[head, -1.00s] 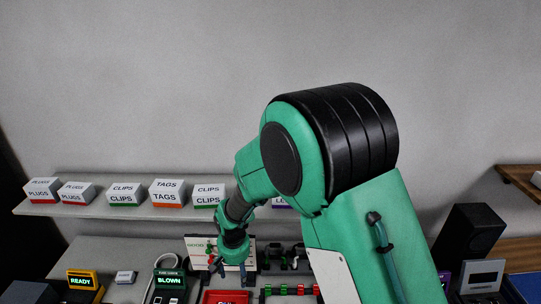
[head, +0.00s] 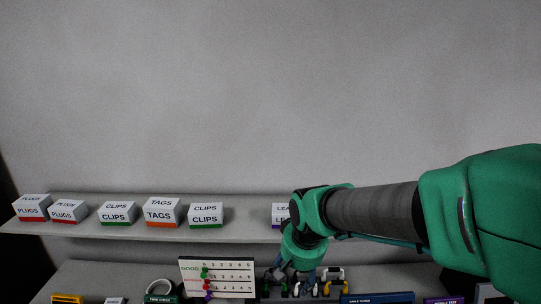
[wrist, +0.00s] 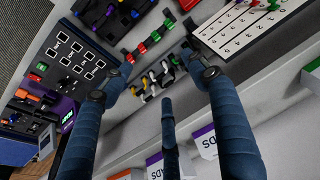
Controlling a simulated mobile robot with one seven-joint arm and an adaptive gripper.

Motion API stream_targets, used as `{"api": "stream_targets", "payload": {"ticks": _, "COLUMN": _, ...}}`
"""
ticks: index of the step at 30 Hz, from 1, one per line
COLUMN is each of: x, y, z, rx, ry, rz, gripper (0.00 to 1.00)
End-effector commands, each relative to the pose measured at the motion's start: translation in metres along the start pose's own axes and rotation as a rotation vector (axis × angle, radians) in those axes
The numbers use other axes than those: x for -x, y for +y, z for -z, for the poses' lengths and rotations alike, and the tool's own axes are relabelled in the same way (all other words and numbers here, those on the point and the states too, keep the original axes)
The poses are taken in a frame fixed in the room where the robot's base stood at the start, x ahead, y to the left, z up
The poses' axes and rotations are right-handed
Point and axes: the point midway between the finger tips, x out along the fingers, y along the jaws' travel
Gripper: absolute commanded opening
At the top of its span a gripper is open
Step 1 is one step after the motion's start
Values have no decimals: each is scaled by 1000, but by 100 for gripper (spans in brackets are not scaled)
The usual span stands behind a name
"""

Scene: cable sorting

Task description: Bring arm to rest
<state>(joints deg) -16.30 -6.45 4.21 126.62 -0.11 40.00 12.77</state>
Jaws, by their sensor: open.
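My green arm reaches in from the right in the head view, its forearm nearly level above the bench. My gripper (head: 291,272) points down in front of the back of the bench, just right of the counting board (head: 230,277), and partly hides the things behind it. In the wrist view my gripper's (wrist: 160,66) dark blue fingers are spread wide with nothing between them. Beyond them lie the row of black, white and yellow clips (wrist: 158,78) and the red and green clips (wrist: 148,42).
A shelf (head: 247,233) along the wall carries several white boxes, such as the tags box (head: 162,212); my wrist partly covers another box (head: 280,215). A fuse check device (head: 161,299) and a cable tester (head: 377,298) stand on the bench. The wall above is clear.

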Motion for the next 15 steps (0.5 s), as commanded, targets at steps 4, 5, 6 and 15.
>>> {"api": "stream_targets", "payload": {"ticks": 4, "x": 22, "y": 24, "z": -19, "rx": -10, "ry": 34, "rz": -4, "gripper": 60}}
{"api": "stream_targets", "payload": {"ticks": 5, "x": 26, "y": 29, "z": -23, "rx": -11, "ry": 40, "rz": -5, "gripper": 60}}
{"api": "stream_targets", "payload": {"ticks": 6, "x": 32, "y": 34, "z": -29, "rx": -12, "ry": 47, "rz": -7, "gripper": 60}}
{"api": "stream_targets", "payload": {"ticks": 15, "x": 67, "y": 73, "z": -75, "rx": -25, "ry": 109, "rz": -23, "gripper": 60}}
